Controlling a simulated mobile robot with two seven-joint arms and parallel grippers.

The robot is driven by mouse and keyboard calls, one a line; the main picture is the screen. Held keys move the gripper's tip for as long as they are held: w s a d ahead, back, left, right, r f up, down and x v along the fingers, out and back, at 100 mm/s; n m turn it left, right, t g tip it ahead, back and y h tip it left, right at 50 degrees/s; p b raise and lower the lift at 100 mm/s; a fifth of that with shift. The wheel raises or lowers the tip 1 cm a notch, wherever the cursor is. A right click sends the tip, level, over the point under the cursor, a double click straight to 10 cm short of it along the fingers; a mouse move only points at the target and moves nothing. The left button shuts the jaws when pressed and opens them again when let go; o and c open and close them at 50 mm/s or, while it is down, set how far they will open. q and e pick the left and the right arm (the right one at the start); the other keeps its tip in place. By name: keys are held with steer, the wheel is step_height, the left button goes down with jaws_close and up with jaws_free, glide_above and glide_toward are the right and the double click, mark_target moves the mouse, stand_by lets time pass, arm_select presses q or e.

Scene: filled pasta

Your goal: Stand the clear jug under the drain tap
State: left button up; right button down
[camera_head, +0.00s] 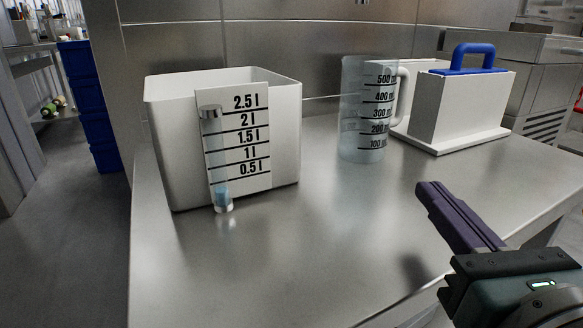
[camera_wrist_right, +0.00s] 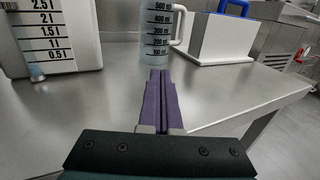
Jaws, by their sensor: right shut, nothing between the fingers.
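The clear jug (camera_head: 355,125) stands upright on the steel table, its printed ml scale facing me and its white handle on the right. It looks empty. In the right wrist view the jug (camera_wrist_right: 158,55) is straight ahead of the fingertips, apart from them. My right gripper (camera_head: 431,190) is shut and empty, its purple fingers pressed together above the table, nearer me and right of the jug; it also shows in the wrist view (camera_wrist_right: 159,75). A white tank (camera_head: 172,150) with a litre scale and a sight tube stands at left. I cannot make out a drain tap. My left gripper is out of view.
The steel table (camera_head: 290,240) is clear in front of the tank and jug. A white box with a blue handle (camera_head: 462,105) stands on a white base right of the jug, close to its handle. A steel wall closes off the back.

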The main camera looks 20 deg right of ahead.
mark_target(381, 134)
steer(key=shift+w, duration=0.25)
steer(key=x, duration=1.2)
steer(key=shift+w+d, duration=0.1)
steer(key=shift+d, duration=0.05)
steer(key=shift+w+d, duration=0.25)
steer(key=shift+w, duration=0.4)
